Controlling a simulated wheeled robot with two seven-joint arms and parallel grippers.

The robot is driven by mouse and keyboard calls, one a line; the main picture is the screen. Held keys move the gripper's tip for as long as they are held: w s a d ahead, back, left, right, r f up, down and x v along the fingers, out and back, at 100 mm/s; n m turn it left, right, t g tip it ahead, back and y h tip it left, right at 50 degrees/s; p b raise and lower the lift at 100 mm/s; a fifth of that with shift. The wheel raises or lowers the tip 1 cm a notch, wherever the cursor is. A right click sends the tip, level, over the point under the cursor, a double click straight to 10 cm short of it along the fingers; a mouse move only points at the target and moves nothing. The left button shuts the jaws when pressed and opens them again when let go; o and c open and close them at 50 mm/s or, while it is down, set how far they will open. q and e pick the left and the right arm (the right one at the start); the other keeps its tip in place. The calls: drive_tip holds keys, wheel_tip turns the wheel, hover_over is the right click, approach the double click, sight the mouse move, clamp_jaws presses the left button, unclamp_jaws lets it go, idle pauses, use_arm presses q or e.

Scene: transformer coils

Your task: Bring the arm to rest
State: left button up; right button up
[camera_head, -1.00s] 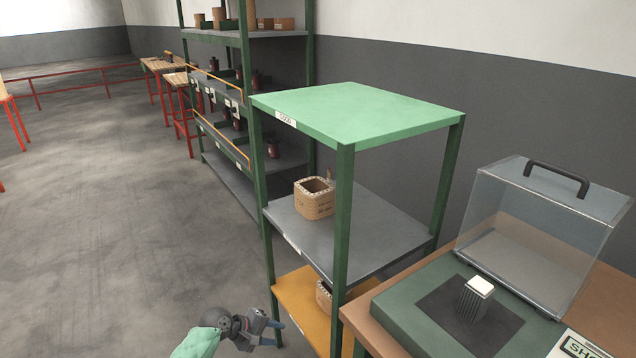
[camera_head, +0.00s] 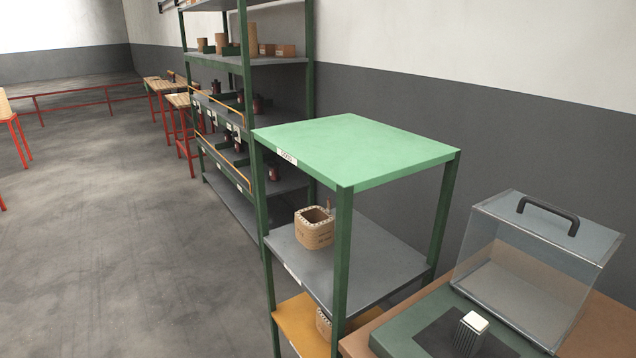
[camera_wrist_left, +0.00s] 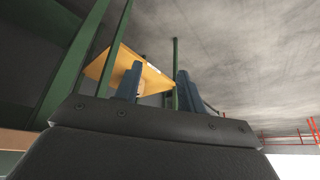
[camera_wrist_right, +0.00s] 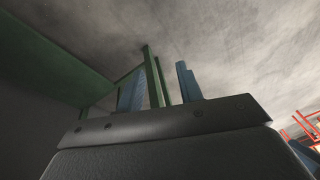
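Neither gripper shows in the head view. In the left wrist view my left gripper (camera_wrist_left: 157,88) has its two blue fingers apart, with nothing between them but the background shelf rack and a bit of a tan coil. In the right wrist view my right gripper (camera_wrist_right: 160,88) also has its fingers apart, with only a green post behind the gap. Both grippers are empty. The arms themselves are hidden from the head view.
A green-topped shelf rack (camera_head: 355,150) holds a tan coil (camera_head: 314,228) on its grey middle shelf (camera_head: 375,245) and another coil (camera_head: 324,322) on its yellow lower shelf (camera_head: 300,325). A clear hinged cover (camera_head: 540,265) stands at right.

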use_arm(q)
drive_tip(key=s+d+f+n+g+p, duration=0.1)
drive_tip(key=s+d+f+g+p, duration=0.1)
drive_tip(key=s, duration=1.4)
drive_tip(key=shift+s+f+g+h+p, duration=0.3)
drive_tip(key=shift+f+g+p, duration=0.25)
drive_tip(key=shift+p, duration=0.15)
use_arm(e)
drive_tip(key=v, duration=0.2)
drive_tip(key=w+v, duration=0.1)
drive_tip(key=v, duration=0.2)
drive_tip(key=shift+w+a+r, duration=0.1)
drive_tip(key=shift+r, duration=0.05)
